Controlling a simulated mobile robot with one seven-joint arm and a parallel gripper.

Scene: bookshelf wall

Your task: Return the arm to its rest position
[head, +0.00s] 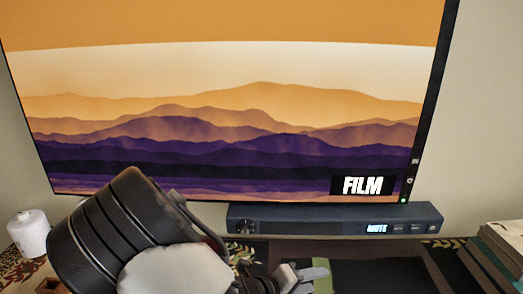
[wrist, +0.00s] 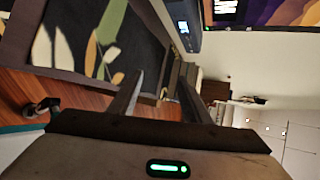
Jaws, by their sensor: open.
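My arm enters the head view from the bottom left, with a dark ribbed section and a pale section. My gripper (head: 305,277) is low in the head view, in front of the soundbar and right of the arm's pale section. In the wrist view my gripper (wrist: 163,88) shows its two dark fingers spread apart. Nothing is between them.
A large screen (head: 230,110) with a mountain picture fills the wall. A dark soundbar (head: 300,221) lies below it, also at the top of the wrist view (wrist: 183,18). A white cylinder (head: 29,233) stands left; stacked flat items (head: 500,250) lie right.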

